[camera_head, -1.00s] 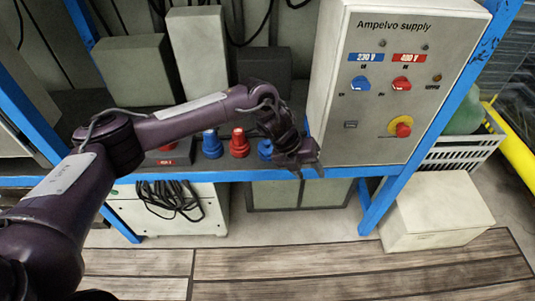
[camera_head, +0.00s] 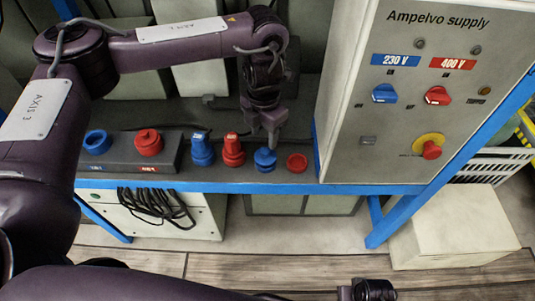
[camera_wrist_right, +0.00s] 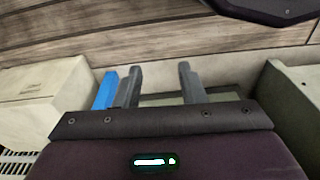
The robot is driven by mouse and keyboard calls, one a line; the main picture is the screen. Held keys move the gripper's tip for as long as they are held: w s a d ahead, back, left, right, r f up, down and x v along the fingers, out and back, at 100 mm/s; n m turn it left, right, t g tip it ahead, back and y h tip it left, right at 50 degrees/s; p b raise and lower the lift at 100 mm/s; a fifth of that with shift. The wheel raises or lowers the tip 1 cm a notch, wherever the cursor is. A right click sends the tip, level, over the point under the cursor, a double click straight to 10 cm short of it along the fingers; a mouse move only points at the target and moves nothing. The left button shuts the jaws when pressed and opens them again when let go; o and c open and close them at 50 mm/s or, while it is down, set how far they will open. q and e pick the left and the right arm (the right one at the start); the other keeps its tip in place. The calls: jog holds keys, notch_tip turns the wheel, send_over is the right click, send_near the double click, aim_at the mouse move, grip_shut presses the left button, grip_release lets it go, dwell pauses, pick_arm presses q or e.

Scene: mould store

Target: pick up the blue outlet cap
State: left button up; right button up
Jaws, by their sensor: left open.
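The blue outlet cap (camera_head: 265,160) stands on the shelf board, between a red plug and a low red cap. My left gripper (camera_head: 268,136) points down just above it, open, with its fingertips close to the cap's top. I cannot tell whether they touch it. My right gripper shows in the right wrist view (camera_wrist_right: 161,80), with its two fingers apart and nothing between them. Its end also shows at the bottom of the head view (camera_head: 370,290), far from the cap.
A blue plug (camera_head: 202,150) and the red plug (camera_head: 233,150) stand left of the cap, the red cap (camera_head: 297,163) right. A dark outlet block (camera_head: 122,158) sits further left. The grey supply cabinet (camera_head: 400,130) rises close on the right. A blue shelf edge (camera_head: 230,188) runs in front.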

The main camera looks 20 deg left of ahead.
aim_at(265, 151)
pick_arm(q)
jog(key=f+b, duration=0.1)
jog(key=f, duration=0.4)
jog(key=shift+s+d+f+b, duration=0.2)
jog(key=shift+f+b, duration=0.05)
jog(key=shift+b, duration=0.15)
jog(key=shift+f, duration=0.15)
pick_arm(e)
notch_tip(265, 151, up, 6)
jog(key=shift+a+r, duration=0.25)
jog(key=shift+a, duration=0.2)
pick_arm(q)
grip_shut()
